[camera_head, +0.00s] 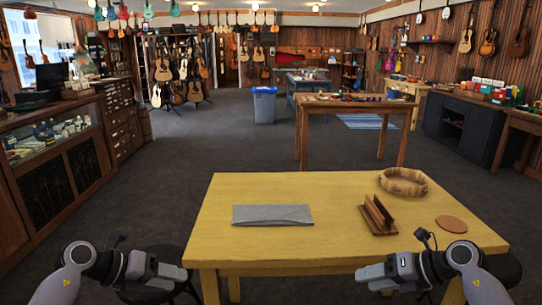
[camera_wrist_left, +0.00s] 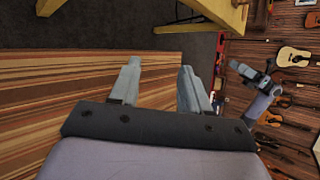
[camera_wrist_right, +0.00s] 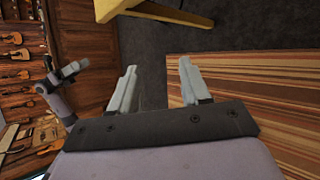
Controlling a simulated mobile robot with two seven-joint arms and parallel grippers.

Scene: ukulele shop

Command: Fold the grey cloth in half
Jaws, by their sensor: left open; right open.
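The grey cloth (camera_head: 272,215) lies on the left half of the yellow table (camera_head: 330,245), near its middle depth. My left gripper (camera_head: 180,274) is beside the table's front left corner, apart from the cloth. It is open and empty in the left wrist view (camera_wrist_left: 160,66). My right gripper (camera_head: 366,274) is at the table's front edge, right of the cloth and apart from it. It is open and empty in the right wrist view (camera_wrist_right: 157,66).
The table's front strip and the area around the cloth are clear. A workbench (camera_head: 352,103) stands behind.

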